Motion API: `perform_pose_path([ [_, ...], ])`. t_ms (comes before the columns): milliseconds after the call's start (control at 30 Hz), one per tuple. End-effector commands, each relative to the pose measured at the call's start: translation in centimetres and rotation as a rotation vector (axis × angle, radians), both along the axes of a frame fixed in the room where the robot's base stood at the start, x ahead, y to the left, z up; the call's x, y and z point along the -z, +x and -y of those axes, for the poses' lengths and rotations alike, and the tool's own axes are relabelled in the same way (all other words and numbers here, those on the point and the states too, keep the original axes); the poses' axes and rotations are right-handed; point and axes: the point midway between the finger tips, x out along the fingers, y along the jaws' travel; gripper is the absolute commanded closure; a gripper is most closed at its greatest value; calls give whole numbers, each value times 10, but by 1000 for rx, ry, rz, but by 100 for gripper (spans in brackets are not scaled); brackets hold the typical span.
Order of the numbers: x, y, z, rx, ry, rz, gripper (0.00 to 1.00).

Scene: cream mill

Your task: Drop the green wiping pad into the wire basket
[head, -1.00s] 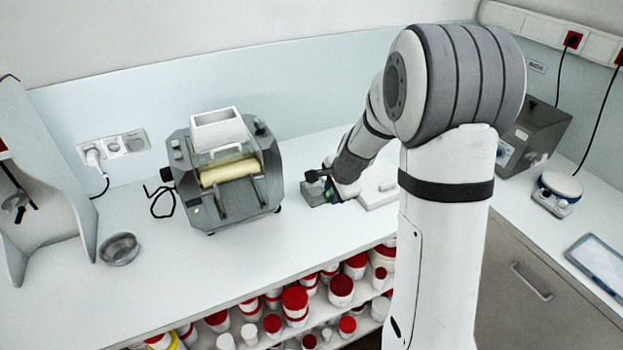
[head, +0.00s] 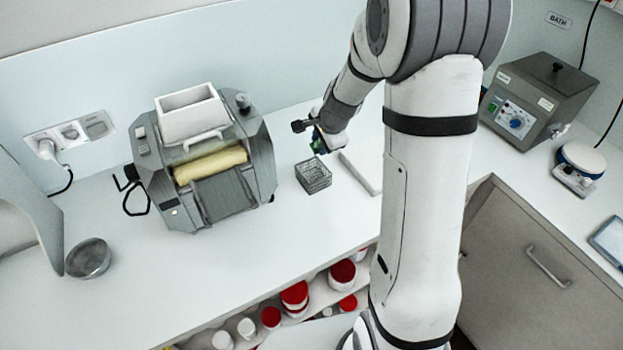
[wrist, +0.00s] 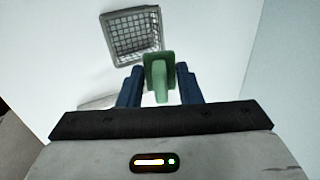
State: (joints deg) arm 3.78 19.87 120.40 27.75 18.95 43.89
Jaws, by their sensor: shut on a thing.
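My gripper (wrist: 159,86) is shut on the green wiping pad (wrist: 158,70), which sits between its two blue fingers in the wrist view. In the head view the pad (head: 318,146) shows as a small dark green patch under my gripper (head: 320,142). The wire basket (wrist: 131,37) is a square grey mesh basket on the bench, just beyond the pad in the wrist view. In the head view the basket (head: 313,176) stands below my gripper, and the pad is above it, toward its back right. The basket looks empty.
A grey mill (head: 205,160) with a cream roller stands left of the basket. A flat white slab (head: 362,172) lies to its right. A metal bowl (head: 88,258) sits at the left. The grey bath unit (head: 538,100) is at the right. The bench in front of the basket is clear.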

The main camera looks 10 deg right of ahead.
Motion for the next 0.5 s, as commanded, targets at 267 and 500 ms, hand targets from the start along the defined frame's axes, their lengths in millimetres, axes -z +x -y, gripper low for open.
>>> perform_pose_path([
  [267, 31, 0, -1, -2, -1, 0, 86],
  [500, 31, 0, -1, -3, -1, 0, 86],
])
